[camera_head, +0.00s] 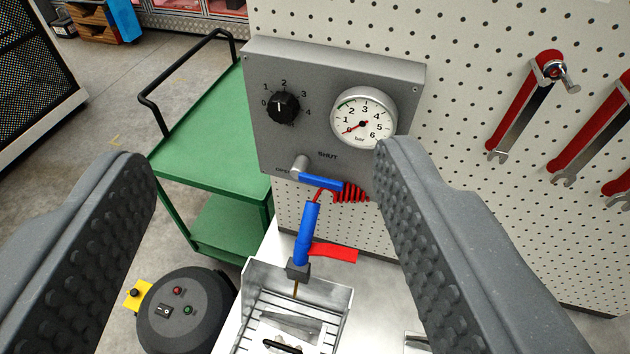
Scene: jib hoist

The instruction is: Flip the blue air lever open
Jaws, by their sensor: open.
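The blue air lever (321,182) sits at the lower edge of a grey control panel (325,62). It points to the right from its metal pivot, and its right end is near the red coiled hose. "SHUT" is printed above it and "OPEN", partly hidden, to the left of the pivot. My gripper (262,165) is open and empty, with one dark ridged finger at each side of the view. The lever appears between the fingers, closer to the right one, and looks farther off than the fingertips. No contact shows.
The panel has a black dial (283,107) and a pressure gauge (363,118) reading near zero. A blue-handled tool (307,232) stands below over a metal tray (340,318). A red coiled hose (351,193) hangs behind. A green cart (210,135) stands left; wrenches (525,105) hang right.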

